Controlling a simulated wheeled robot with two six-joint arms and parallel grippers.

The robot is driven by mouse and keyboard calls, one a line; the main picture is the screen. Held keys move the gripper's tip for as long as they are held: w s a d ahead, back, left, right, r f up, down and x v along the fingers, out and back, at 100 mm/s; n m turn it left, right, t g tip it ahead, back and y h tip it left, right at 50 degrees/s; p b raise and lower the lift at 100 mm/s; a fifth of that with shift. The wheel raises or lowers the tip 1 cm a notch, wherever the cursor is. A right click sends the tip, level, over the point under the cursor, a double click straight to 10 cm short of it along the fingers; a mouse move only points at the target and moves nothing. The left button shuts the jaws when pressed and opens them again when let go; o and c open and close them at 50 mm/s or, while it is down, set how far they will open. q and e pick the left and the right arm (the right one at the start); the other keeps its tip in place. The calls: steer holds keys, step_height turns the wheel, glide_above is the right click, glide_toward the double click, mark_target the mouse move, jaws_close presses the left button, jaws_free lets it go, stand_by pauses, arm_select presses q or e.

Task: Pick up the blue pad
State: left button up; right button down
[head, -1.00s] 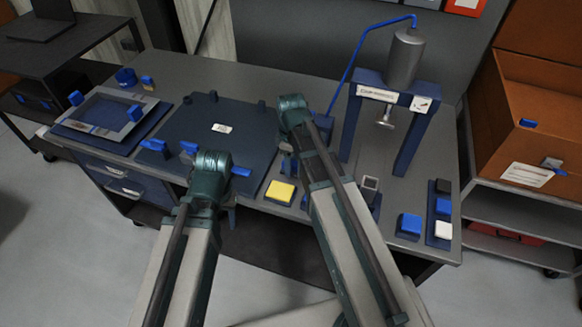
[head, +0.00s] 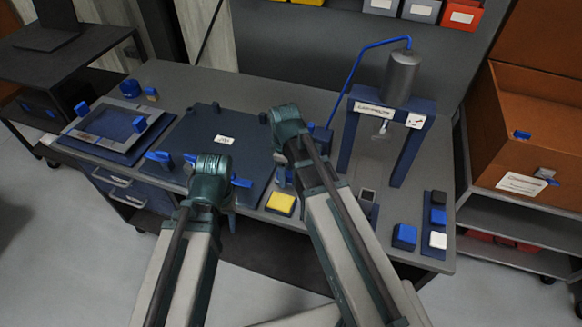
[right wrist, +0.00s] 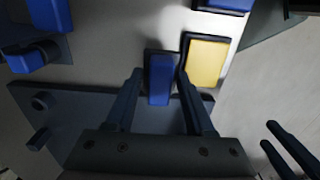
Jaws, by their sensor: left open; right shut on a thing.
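In the right wrist view, a narrow blue pad (right wrist: 160,78) in a dark holder lies between the two fingers of my right gripper (right wrist: 160,73). The gripper is shut on it. The pad sits just left of a yellow pad (right wrist: 207,62).
The grey workbench (head: 330,210) carries a dark blue mat (head: 195,130), a framed tray (head: 105,127) and a press (head: 402,80). Blue (head: 404,236) and white (head: 438,240) blocks stand at the right front. An orange bin (head: 515,150) is on the right shelf.

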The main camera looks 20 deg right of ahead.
steer(key=s+a+r+p, duration=0.1)
steer(key=s+a, duration=0.7)
steer(key=a, duration=0.1)
steer(key=shift+s+a, duration=0.25)
steer(key=shift+s, duration=0.15)
steer(key=shift+r, duration=0.1)
steer(key=c, duration=0.8)
jaws_free()
steer(key=c, duration=0.6)
steer(key=shift+c, duration=0.3)
steer(key=shift+w, duration=0.1)
